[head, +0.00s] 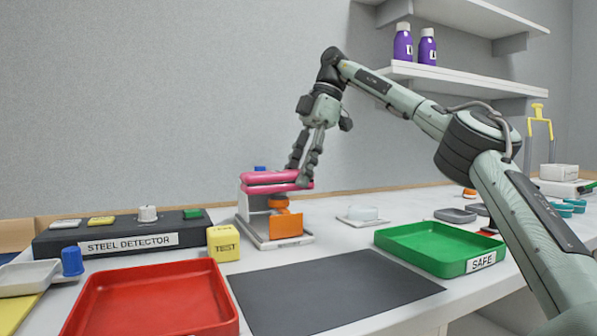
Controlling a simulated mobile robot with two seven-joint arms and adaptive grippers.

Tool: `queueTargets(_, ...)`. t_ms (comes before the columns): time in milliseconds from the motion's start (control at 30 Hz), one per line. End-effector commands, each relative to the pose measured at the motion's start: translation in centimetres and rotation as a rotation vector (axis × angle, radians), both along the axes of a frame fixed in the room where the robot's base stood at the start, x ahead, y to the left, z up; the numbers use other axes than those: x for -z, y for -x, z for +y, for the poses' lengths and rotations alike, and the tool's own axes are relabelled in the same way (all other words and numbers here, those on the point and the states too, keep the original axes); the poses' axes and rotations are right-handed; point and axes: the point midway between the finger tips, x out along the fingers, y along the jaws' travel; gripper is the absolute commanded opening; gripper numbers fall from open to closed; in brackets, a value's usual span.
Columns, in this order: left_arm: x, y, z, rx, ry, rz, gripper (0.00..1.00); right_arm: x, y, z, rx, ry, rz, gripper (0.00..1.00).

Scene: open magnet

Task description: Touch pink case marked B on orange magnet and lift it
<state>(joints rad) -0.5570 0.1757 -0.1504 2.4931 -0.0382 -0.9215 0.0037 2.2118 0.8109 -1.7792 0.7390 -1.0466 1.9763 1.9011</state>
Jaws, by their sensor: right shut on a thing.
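The pink case (265,183) is held level at the top of the magnet stand, by its right end. My right gripper (299,178) reaches down from above right and is shut on that end. The stand (250,213) is white and grey, with orange magnet parts (288,224) just below the case. I cannot tell whether the case touches the magnet. No letter B is readable on the case from here. My left gripper is not in view.
A steel detector box (120,241) and a yellow TEST block (223,243) stand left of the stand. A red tray (95,300) and a green SAFE tray (400,257) flank a bare dark mat (325,290). A small dish (362,215) lies right of the stand.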

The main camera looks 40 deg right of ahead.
Motion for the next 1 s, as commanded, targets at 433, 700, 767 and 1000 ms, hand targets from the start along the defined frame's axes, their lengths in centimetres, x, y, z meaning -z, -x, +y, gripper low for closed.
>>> queueTargets(433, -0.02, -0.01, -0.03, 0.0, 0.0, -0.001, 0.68, -0.05, 0.0, 0.02, -0.001, -0.001, -0.002, 0.16)
queueTargets(700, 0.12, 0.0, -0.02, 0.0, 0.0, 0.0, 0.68, 0.12, 0.01, 0.02, -0.001, -0.001, -0.001, 0.16)
queueTargets(767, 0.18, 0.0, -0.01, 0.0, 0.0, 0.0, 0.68, 0.2, 0.01, 0.02, -0.001, -0.001, -0.001, 0.16)
queueTargets(1000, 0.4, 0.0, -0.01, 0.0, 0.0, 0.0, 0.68, 0.49, 0.01, 0.02, -0.001, -0.001, -0.002, 0.16)
